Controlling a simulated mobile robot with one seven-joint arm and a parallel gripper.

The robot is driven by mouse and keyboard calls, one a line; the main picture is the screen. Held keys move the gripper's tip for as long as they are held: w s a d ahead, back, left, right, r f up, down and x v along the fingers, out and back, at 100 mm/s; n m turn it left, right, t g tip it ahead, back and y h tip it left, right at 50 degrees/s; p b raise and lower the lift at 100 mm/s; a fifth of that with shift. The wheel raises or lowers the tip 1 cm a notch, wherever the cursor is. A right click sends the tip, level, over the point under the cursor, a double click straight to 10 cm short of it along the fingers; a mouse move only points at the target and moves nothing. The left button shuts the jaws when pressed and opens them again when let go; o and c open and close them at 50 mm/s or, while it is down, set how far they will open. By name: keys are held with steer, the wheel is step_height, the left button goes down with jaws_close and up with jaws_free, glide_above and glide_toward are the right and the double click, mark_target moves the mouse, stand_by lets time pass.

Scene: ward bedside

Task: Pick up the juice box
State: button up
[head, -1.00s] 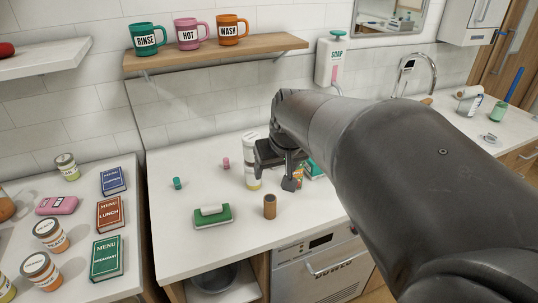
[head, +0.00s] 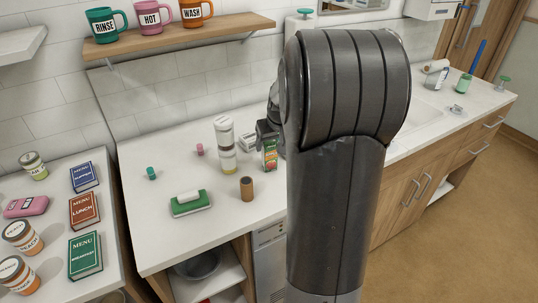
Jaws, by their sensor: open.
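The juice box (head: 270,155) is a small green and orange carton standing upright on the white counter (head: 232,227), just right of a tall white bottle. My gripper (head: 268,130) is just behind and above the carton, partly hidden by my own arm. The jaws are open. The fingertips are largely out of sight, and I cannot tell whether they touch the carton.
The tall white bottle (head: 225,145) stands close on the left. Two small caps, teal (head: 151,173) and pink (head: 200,149), lie further left. A shelf (head: 180,39) with mugs is above.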

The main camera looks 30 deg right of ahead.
mark_target(270, 155)
steer(key=shift+x, duration=2.7)
steer(key=shift+w+a, duration=0.15)
steer(key=shift+a, duration=0.05)
steer(key=shift+c, duration=0.2)
steer(key=shift+r, duration=0.1)
steer(key=c, duration=1.2)
steer(key=shift+o, duration=0.2)
